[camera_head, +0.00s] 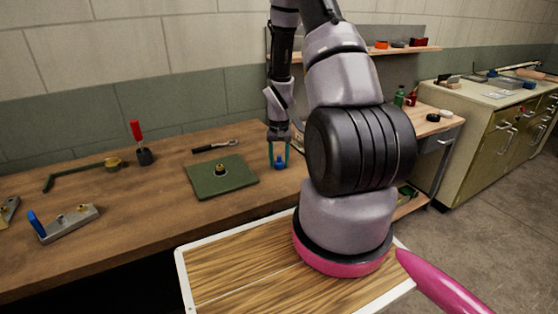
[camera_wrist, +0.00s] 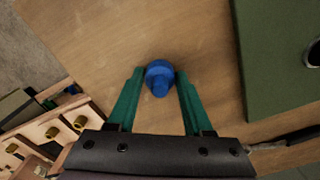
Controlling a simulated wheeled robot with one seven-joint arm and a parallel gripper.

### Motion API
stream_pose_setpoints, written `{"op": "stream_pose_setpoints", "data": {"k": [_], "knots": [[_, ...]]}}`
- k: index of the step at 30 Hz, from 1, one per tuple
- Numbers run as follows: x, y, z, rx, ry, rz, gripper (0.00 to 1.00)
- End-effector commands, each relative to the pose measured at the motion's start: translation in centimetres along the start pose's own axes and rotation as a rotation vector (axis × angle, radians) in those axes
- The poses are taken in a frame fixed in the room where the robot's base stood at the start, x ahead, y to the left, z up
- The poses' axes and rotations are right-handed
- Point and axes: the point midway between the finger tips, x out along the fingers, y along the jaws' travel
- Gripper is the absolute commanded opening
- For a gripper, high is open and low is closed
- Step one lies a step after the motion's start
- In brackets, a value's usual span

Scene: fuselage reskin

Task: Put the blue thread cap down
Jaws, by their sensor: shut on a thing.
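The blue thread cap (camera_head: 280,164) is at the right part of the wooden workbench, between the green fingertips of my gripper (camera_head: 279,153). In the wrist view the blue cap (camera_wrist: 160,78) sits between the two green fingers of my gripper (camera_wrist: 160,80), right at their tips. My gripper is shut on the cap and points down. The cap is at or just above the bench top; I cannot tell if it touches the wood.
A green mat (camera_head: 222,182) with a small dark and brass fitting (camera_head: 220,169) lies left of my gripper. A ratchet wrench (camera_head: 215,146) lies behind the mat. A red-handled tool (camera_head: 137,132) stands farther left. Bare wood surrounds the cap.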

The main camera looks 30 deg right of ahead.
Motion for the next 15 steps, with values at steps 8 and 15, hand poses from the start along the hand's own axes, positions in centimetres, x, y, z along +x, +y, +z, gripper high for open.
{"op": "stream_pose_setpoints", "data": {"k": [8, 15], "knots": [[0.28, 0.00, 0.01, 0.000, 0.000, 0.000, 0.81], [0.24, 0.00, 0.00, 0.000, 0.000, 0.000, 0.81]]}}
